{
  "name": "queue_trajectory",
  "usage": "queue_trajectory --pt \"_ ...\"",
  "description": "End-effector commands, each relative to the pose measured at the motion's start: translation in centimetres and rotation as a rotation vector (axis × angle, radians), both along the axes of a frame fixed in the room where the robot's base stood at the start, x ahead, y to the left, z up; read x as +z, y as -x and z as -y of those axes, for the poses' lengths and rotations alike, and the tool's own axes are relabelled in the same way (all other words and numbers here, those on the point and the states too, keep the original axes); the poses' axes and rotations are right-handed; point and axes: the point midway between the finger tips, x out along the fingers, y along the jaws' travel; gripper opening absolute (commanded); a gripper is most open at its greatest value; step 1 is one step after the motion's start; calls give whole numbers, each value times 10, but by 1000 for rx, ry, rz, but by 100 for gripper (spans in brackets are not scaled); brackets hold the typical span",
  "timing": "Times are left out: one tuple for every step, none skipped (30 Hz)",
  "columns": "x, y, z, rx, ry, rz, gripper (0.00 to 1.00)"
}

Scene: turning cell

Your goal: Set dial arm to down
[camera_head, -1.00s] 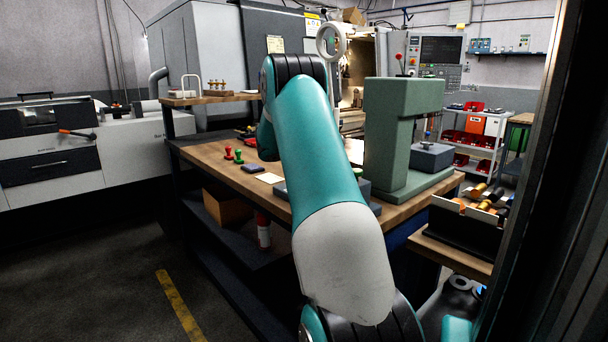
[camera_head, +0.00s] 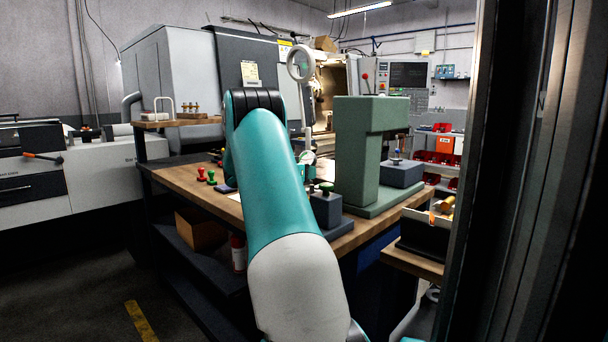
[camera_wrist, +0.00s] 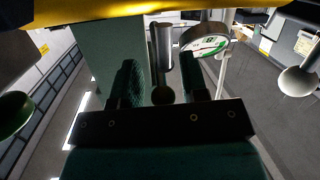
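In the wrist view my gripper (camera_wrist: 162,88) points ahead with its two dark, ribbed fingers apart. A dark rod (camera_wrist: 162,45) with a small round end (camera_wrist: 162,94) shows in the gap between them; I cannot tell whether it is the dial arm or whether it is touched. A round dial (camera_wrist: 207,44) with a white and green face is just beyond the right finger. In the head view my arm hides the gripper. A small round white and green thing (camera_head: 306,157) shows beside my arm, perhaps the same dial. The dial arm's setting is not readable.
A tall green press-like stand (camera_head: 355,150) is on the wooden bench (camera_head: 185,180), right of my arm. A dark block with a green knob (camera_head: 326,208) stands closer. A ring magnifier (camera_head: 301,64) rises behind. Red and green stamps (camera_head: 206,175) stand at left.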

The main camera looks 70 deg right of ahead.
Motion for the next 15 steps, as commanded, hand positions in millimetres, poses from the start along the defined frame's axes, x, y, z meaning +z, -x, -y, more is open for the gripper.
queue_trajectory --pt "0 0 0 1 -1 1 40" --pt "0 0 0 1 -1 0 40" --pt "0 -1 0 1 -1 0 40" --pt "-1 -1 -1 1 -1 0 40" --pt "-1 -1 -1 1 -1 0 40" --pt "0 -2 -3 2 -1 0 40" --pt "0 -3 -4 2 -2 0 40" --pt "0 -4 -7 3 -2 0 40" --pt "1 -6 -11 4 -2 1 40" --pt "1 -7 -15 4 -2 1 40" --pt "2 -9 -20 4 -1 1 40" --pt "3 -12 -28 5 -2 1 40" --pt "5 -14 -34 6 -2 1 40" --pt "5 -17 -41 6 -2 0 40" --pt "8 -20 -50 7 -1 2 40"
